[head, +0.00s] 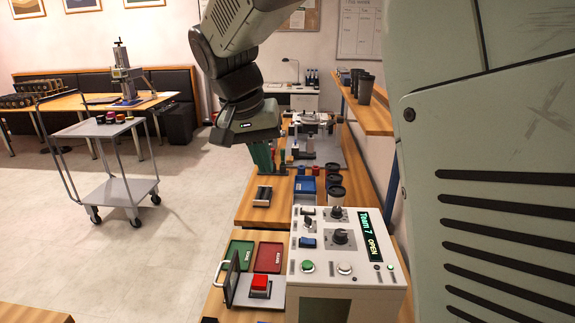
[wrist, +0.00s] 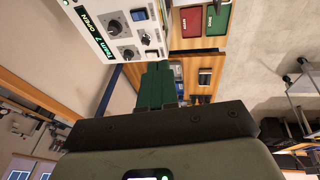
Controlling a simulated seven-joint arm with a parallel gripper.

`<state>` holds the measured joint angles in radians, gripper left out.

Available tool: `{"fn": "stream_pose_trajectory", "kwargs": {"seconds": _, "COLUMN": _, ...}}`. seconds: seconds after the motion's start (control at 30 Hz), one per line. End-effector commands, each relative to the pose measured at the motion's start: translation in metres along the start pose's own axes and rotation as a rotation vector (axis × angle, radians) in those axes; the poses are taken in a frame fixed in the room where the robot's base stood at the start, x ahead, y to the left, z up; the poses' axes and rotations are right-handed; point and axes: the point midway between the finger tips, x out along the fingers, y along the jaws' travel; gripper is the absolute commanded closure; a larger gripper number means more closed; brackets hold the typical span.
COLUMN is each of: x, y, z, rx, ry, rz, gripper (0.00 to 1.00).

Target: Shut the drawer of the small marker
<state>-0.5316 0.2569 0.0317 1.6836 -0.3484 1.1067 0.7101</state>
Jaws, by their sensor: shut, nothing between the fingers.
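The small marker (head: 345,268) is a white box with knobs, buttons and a display reading "Team 7 OPEN". It stands at the front of the bench in the head view and upside down at top left in the wrist view (wrist: 118,48). Its drawer (head: 272,300) is out to the left, with a dark front panel (head: 232,282) and a pale handle (head: 221,272). A red block (head: 260,284) sits on the drawer. My gripper (head: 265,172) has green fingers, is shut and empty, and is above the bench behind the marker, apart from the drawer. The wrist view shows its fingers (wrist: 158,68).
A green tray (head: 240,251) and a red tray (head: 269,257) lie just behind the drawer. Dark cups (head: 336,194) and a blue tray (head: 305,185) stand farther back. A shelf (head: 370,118) overhangs on the right. The floor left of the bench is clear up to a grey cart (head: 115,190).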

Motion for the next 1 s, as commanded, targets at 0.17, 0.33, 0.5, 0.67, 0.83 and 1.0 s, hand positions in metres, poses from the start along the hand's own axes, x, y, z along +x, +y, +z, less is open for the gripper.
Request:
{"fn": "stream_pose_trajectory", "kwargs": {"seconds": 0.17, "x": 0.05, "y": -0.099, "z": -0.012, "rx": -0.007, "ry": -0.001, "rz": 0.079, "gripper": 1.0}}
{"fn": "stream_pose_trajectory", "kwargs": {"seconds": 0.33, "x": 0.103, "y": -0.19, "z": 0.003, "rx": 0.003, "ry": 0.032, "rz": 0.152, "gripper": 1.0}}
{"fn": "stream_pose_trajectory", "kwargs": {"seconds": 0.5, "x": 0.154, "y": -0.26, "z": 0.035, "rx": 0.022, "ry": 0.082, "rz": 0.208, "gripper": 1.0}}
{"fn": "stream_pose_trajectory", "kwargs": {"seconds": 0.67, "x": 0.183, "y": -0.293, "z": 0.058, "rx": 0.038, "ry": 0.12, "rz": 0.236, "gripper": 1.0}}
{"fn": "stream_pose_trajectory", "kwargs": {"seconds": 0.83, "x": 0.196, "y": -0.301, "z": 0.064, "rx": 0.046, "ry": 0.131, "rz": 0.244, "gripper": 1.0}}
{"fn": "stream_pose_trajectory", "kwargs": {"seconds": 1.0, "x": 0.218, "y": -0.295, "z": 0.062, "rx": 0.046, "ry": 0.129, "rz": 0.247, "gripper": 1.0}}
